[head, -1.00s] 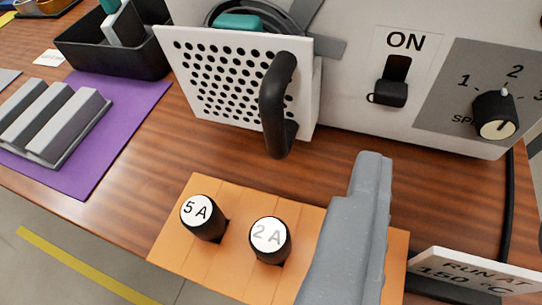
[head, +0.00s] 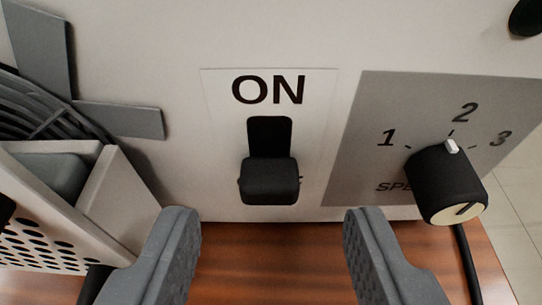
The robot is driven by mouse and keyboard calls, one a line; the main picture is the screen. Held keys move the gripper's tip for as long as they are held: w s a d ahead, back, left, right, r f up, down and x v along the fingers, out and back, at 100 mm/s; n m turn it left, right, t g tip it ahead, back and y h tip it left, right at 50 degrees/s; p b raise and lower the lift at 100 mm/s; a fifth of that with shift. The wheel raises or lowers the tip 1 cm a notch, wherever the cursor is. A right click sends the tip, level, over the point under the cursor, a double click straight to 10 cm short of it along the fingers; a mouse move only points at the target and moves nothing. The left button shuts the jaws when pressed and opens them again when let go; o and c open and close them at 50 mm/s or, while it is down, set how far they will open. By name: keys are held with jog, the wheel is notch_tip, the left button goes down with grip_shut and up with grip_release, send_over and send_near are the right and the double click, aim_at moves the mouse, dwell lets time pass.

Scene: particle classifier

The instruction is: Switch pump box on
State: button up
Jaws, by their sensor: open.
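The pump box (head: 230,40) is a light grey housing that fills the upper part of the view. Its black switch (head: 269,181) sits below the printed word ON, on a pale label. The switch's black lever block is at the lower end of its dark slot. My gripper (head: 272,222) is open and empty, with one grey finger on each side below the switch. The fingers appear apart from the switch, which lies between them in the picture and a little above the tips. How far the tips are from the panel is hard to tell.
A speed knob (head: 446,184) with marks 1, 2 and 3 is on a grey plate right of the switch. A perforated white door (head: 45,240) juts out at the left, near my left finger. The wooden table (head: 270,265) is below; a black cable hangs at right.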

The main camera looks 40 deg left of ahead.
aim_at(269, 181)
jog(key=shift+x, duration=1.35)
jog(key=shift+r, duration=0.1)
grip_shut()
